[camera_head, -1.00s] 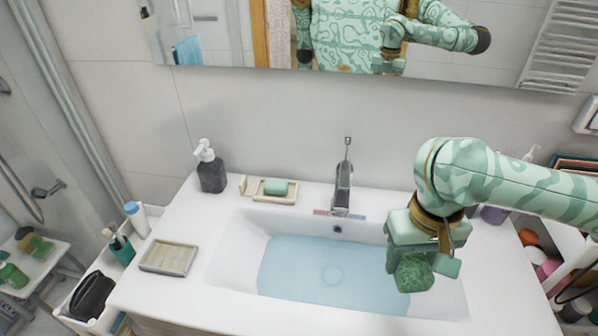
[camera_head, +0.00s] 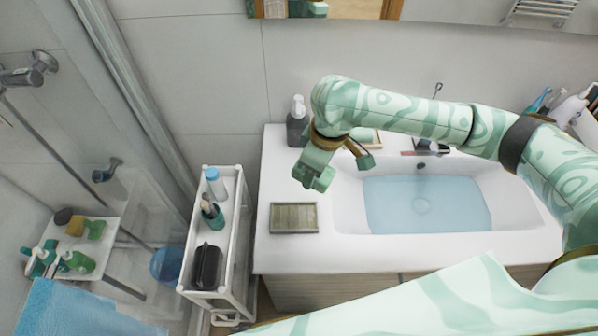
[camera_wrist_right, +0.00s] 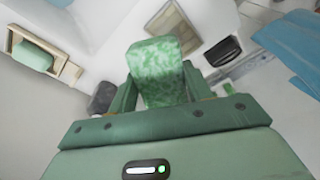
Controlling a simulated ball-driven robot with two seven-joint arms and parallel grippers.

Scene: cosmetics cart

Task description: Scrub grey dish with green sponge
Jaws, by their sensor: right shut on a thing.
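The grey dish (camera_head: 294,231) is a shallow rectangle with a yellowish-beige inside, lying on the counter left of the basin. My right gripper (camera_head: 316,178) hangs in the air near the dish's far right side, between it and the soap dispenser. In the wrist view my right gripper (camera_wrist_right: 158,95) is shut on the mottled green sponge (camera_wrist_right: 158,62). In the head view the sponge is hard to tell from the green fingers. My left gripper is out of view.
A grey soap dispenser (camera_head: 297,127) stands behind the gripper. A soap dish with green soap (camera_wrist_right: 33,57) is at the back edge, partly behind my arm. The water-filled basin (camera_head: 420,205) lies right. A white cart (camera_head: 238,240) with bottles stands left of the counter.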

